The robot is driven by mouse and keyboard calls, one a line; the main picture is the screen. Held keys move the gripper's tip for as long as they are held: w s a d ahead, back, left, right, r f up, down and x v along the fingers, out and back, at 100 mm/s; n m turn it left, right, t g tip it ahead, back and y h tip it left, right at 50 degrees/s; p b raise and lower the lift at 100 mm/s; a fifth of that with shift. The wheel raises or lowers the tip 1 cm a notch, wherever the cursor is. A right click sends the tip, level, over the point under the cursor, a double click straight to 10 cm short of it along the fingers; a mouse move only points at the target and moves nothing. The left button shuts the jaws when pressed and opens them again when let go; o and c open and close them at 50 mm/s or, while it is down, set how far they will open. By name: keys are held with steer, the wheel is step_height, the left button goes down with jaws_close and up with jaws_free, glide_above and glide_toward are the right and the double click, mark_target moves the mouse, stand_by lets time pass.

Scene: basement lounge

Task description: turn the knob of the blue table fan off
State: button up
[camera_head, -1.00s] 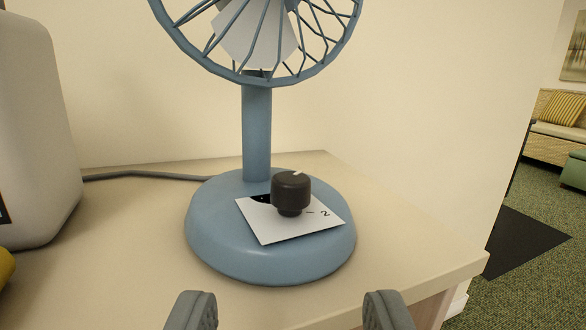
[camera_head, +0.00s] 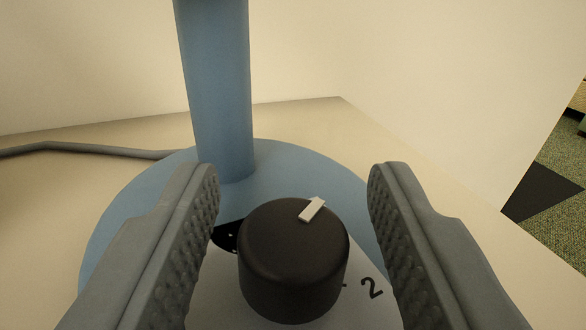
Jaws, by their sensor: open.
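The blue table fan's round base (camera_head: 125,225) and post (camera_head: 218,95) stand on a pale tabletop; its cage is out of view above. A black knob (camera_head: 290,265) sits on a white label plate (camera_head: 215,300) on the base. The knob's white pointer mark points up and to the right, away from me. The figure 2 shows right of the knob; a dark patch on the plate lies at its upper left. My gripper (camera_head: 290,185) is open, one finger on each side of the knob, with a visible gap on both sides.
A grey cable (camera_head: 80,150) runs left from behind the fan base along the tabletop (camera_head: 50,215). A cream wall (camera_head: 420,80) stands behind. The tabletop's right edge drops to a green carpet (camera_head: 560,205) with a dark mat (camera_head: 545,190).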

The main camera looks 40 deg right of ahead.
steer(key=c, duration=1)
steer(key=shift+o, duration=0.2)
steer(key=shift+n+t+y, duration=0.4)
steer(key=shift+n+y, duration=0.1)
steer(key=n+t+y, duration=0.1)
steer(key=n+y, duration=0.1)
steer(key=y, duration=0.2)
steer(key=n+t+y, duration=0.2)
steer(key=n+y, duration=0.1)
steer(key=y, duration=0.1)
steer(key=shift+d, duration=0.15)
steer(key=shift+n+g+y, duration=0.2)
steer(key=shift+n+y, duration=1.25)
steer(key=shift+y, duration=0.6)
steer(key=shift+n+g+y, duration=0.2)
steer(key=shift+n+y, duration=1.25)
steer(key=shift+y, duration=0.9)
